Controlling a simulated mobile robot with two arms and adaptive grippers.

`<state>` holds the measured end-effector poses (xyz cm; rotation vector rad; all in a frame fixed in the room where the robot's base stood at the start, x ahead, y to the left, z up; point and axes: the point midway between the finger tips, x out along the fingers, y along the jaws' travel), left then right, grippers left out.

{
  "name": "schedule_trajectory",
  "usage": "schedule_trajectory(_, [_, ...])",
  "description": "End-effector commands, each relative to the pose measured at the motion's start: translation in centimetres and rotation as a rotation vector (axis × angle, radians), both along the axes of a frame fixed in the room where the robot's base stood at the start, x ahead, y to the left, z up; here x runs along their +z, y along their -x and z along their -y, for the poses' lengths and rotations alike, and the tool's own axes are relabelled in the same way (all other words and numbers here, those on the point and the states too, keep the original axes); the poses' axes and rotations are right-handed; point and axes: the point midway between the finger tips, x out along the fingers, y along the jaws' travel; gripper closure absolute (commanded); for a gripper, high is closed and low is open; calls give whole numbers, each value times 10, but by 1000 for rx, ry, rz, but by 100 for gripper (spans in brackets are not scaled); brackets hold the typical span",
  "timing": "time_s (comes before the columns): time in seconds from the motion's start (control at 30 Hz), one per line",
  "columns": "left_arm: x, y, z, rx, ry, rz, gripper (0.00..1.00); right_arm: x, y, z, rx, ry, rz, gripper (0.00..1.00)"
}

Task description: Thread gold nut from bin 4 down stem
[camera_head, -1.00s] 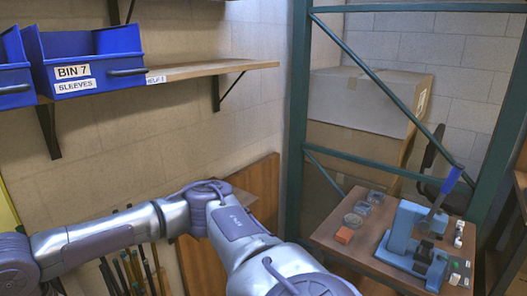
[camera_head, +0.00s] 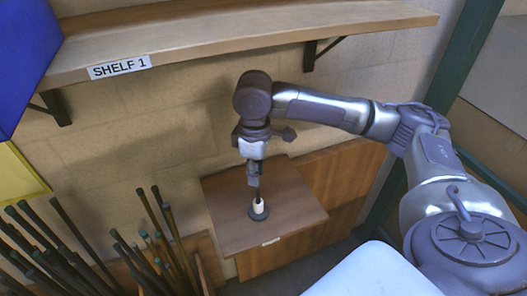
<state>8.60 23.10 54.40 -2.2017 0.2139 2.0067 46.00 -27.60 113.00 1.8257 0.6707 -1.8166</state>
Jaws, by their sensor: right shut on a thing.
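My right gripper (camera_head: 254,181) points down over a small wooden stand. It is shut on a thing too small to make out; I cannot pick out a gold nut. Just under the fingers is a lamp part with a round dark base (camera_head: 258,214), a short white sleeve (camera_head: 258,205) and a thin dark stem (camera_head: 257,192) rising upright. The fingers are at or just above the stem's top; whether they touch it is unclear. My left gripper is not in view, and bin 4 cannot be identified.
The wooden stand (camera_head: 290,203) is otherwise clear. A shelf labelled SHELF 1 (camera_head: 220,45) runs above and behind my arm. A blue bin (camera_head: 22,55) is at the upper left. Several dark rods (camera_head: 75,240) stand upright at lower left. A green post (camera_head: 470,60) is at right.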

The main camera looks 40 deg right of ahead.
Motion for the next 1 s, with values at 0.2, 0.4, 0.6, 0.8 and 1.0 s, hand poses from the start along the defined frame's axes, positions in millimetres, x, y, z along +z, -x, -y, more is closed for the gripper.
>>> schedule_trajectory(0.2, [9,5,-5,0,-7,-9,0,7,2,14,114,8,1,99])
schedule_trajectory(0.4, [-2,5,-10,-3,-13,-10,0,-2,2,14,117,8,1,99])
schedule_trajectory(0.6, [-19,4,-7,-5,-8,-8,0,-15,2,14,117,7,2,99])
schedule_trajectory(0.8, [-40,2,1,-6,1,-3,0,-31,2,14,116,9,2,99])
schedule_trajectory(1.0, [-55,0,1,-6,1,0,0,-41,2,14,115,8,3,99])
